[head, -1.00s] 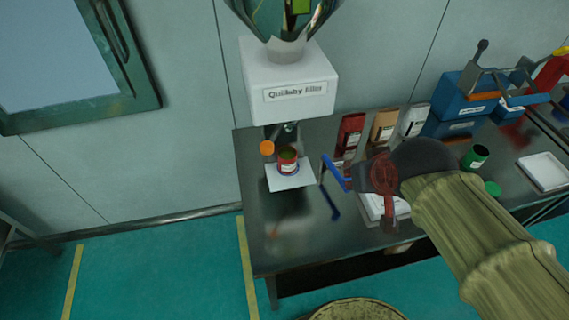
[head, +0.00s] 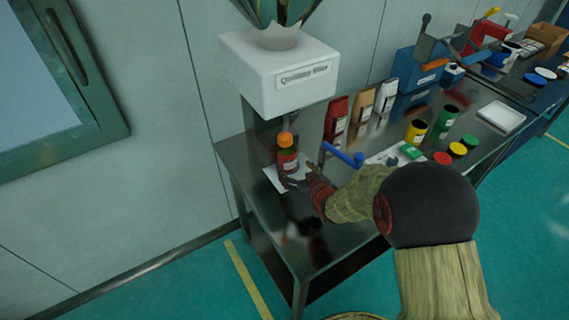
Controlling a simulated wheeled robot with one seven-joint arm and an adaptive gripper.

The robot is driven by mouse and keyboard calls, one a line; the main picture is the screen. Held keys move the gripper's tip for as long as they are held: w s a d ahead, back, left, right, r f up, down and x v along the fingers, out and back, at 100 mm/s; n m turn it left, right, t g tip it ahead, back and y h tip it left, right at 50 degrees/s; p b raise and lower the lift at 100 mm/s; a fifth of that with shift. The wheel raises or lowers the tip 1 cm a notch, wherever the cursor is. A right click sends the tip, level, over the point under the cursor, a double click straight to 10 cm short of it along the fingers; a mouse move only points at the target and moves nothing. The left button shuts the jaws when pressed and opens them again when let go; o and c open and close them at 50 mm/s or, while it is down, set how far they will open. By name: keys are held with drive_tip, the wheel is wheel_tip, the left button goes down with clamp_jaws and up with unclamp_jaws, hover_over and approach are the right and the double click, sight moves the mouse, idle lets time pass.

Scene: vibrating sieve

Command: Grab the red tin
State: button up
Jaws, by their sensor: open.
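The red tin (head: 288,163) stands upright on a white square plate (head: 270,181) under the white dispenser. It has a pale label. My arm reaches in from the lower right, over the bench. My gripper (head: 298,181) is open, low and just right of the tin, with its fingers close to the tin's lower side. The fingers are dark and small here; I cannot tell whether they touch the tin or reach around it.
The white dispenser (head: 278,75) hangs over the tin. A blue handle-like piece (head: 342,155) is just right of it. Red, tan and white packets (head: 361,108) stand behind. Yellow and green tins (head: 416,131) with coloured lids are further right. The bench's front left (head: 302,232) is clear.

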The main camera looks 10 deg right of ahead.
sight(291, 164)
drive_tip(key=b+x, duration=0.2)
drive_tip(key=x, duration=0.5)
drive_tip(key=shift+r+b, duration=0.1)
drive_tip(key=shift+b, duration=0.3)
drive_tip(key=shift+c, duration=0.7)
drive_tip(key=c, duration=1.1)
drive_tip(key=shift+r, duration=0.1)
drive_tip(key=shift+c, duration=1.4)
